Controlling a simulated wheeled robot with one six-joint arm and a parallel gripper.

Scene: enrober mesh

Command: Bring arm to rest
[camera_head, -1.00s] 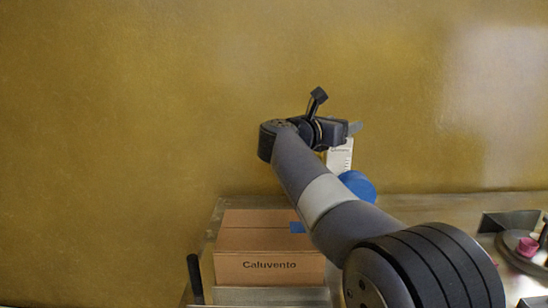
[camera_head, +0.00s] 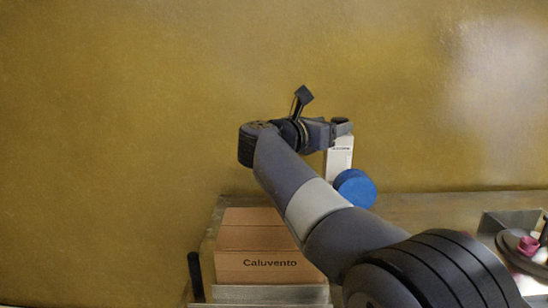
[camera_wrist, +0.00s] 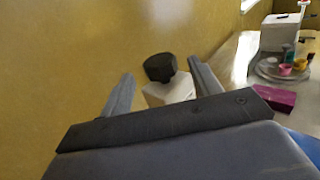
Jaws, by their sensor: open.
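My arm reaches up and away over the bench in the head view, with my gripper (camera_head: 342,127) at its far end, pointing right. In the wrist view my gripper (camera_wrist: 160,88) shows two grey fingers spread apart, so it is open. A white container with a black top (camera_wrist: 170,88) shows between or beyond the fingers; I cannot tell how near it is. In the head view a white upright container (camera_head: 340,158) stands just below the gripper, its top hidden by it.
A brown "Caluvento" carton (camera_head: 270,263) stands left of my arm. A blue round thing (camera_head: 355,188) is beside the arm. A round tray (camera_head: 525,255) with a pink item is at right. The wrist view shows a magenta box (camera_wrist: 275,97) and a white box (camera_wrist: 279,30).

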